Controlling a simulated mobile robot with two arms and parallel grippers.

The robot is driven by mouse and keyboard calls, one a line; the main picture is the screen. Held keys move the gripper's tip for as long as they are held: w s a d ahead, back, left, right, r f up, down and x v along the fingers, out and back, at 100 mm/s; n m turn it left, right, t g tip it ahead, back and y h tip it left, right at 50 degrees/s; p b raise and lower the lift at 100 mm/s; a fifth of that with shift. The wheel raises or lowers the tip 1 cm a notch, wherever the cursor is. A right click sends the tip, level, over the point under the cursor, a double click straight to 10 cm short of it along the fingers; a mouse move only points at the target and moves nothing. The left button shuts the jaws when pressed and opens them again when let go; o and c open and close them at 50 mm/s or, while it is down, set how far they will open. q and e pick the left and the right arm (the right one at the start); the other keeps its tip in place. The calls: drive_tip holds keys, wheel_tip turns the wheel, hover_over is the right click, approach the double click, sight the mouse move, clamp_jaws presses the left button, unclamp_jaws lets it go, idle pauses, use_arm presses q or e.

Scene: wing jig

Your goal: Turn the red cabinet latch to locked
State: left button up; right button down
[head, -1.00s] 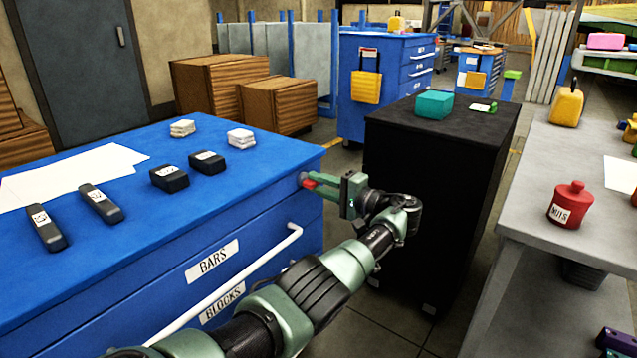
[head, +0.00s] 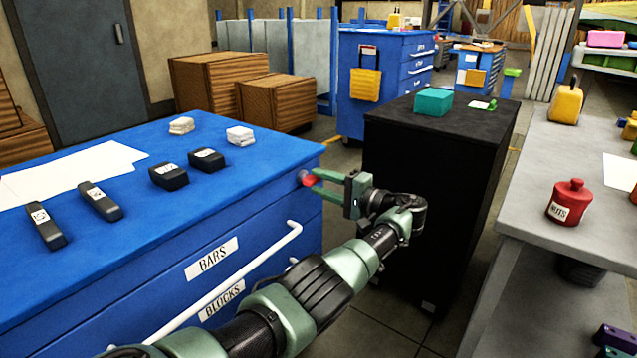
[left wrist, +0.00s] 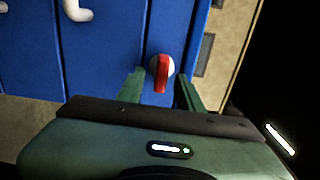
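The red latch (head: 308,181) is on the front of the blue cabinet (head: 262,228), near its top right corner. In the left wrist view the red lever (left wrist: 161,74) sits on a pale round base. It lies roughly parallel to the cabinet's drawer seams. My left gripper (head: 316,183) is open, its green fingers pointing at the latch. In the left wrist view the gripper (left wrist: 160,88) has one finger on each side of the lever, with gaps visible on both sides. Whether the fingertips reach past the lever is unclear. My right gripper is not in view.
A black cabinet (head: 430,215) stands close behind and right of my left wrist, with a teal box (head: 433,102) on top. A grey table (head: 580,215) is at right. Dark blocks (head: 169,177) lie on the blue top.

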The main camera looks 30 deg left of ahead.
use_arm(q)
drive_tip(key=d, duration=0.6)
drive_tip(key=shift+s+d, duration=0.25)
drive_tip(key=shift+d, duration=0.1)
